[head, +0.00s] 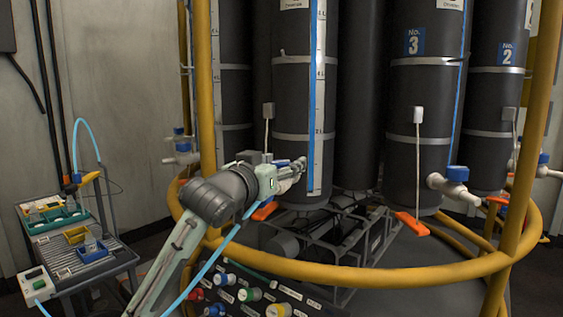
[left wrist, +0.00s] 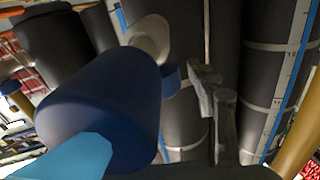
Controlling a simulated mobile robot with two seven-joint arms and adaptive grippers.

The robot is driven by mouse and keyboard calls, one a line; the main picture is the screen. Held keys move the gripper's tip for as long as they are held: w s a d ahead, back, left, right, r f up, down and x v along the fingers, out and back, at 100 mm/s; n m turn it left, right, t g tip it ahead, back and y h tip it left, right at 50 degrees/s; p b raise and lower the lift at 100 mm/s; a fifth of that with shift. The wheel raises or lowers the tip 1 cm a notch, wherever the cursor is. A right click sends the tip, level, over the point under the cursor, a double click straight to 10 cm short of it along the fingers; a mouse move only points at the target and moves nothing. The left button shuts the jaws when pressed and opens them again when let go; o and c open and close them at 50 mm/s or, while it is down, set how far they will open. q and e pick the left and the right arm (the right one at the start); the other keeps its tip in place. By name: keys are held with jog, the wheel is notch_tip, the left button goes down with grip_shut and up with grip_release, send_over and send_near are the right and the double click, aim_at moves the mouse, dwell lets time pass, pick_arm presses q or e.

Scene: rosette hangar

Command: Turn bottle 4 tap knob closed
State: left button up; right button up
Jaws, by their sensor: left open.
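Bottle 4 appears to be the dark tall cylinder (head: 290,105) at centre left in the head view; its number is not readable. My left gripper (head: 299,166) is at its lower front, open, with nothing seen between the fingers. The left wrist view shows the fingers (left wrist: 214,94) just right of a large blue tap part (left wrist: 105,105) with a white spout (left wrist: 151,38) behind it. A smaller blue piece (left wrist: 172,79) sits between this part and the fingers. Contact cannot be told. In the head view my gripper and arm hide most of this tap. My right gripper is not in view.
A yellow ring rail (head: 400,271) and uprights surround the bottles. Bottle 3 (head: 414,120) has a blue tap (head: 456,174) at right. A light-blue hose (head: 211,264) runs beside my arm. A small cart with bins (head: 118,258) stands at left.

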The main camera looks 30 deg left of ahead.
pick_arm(q)
jog(key=c, duration=1.2)
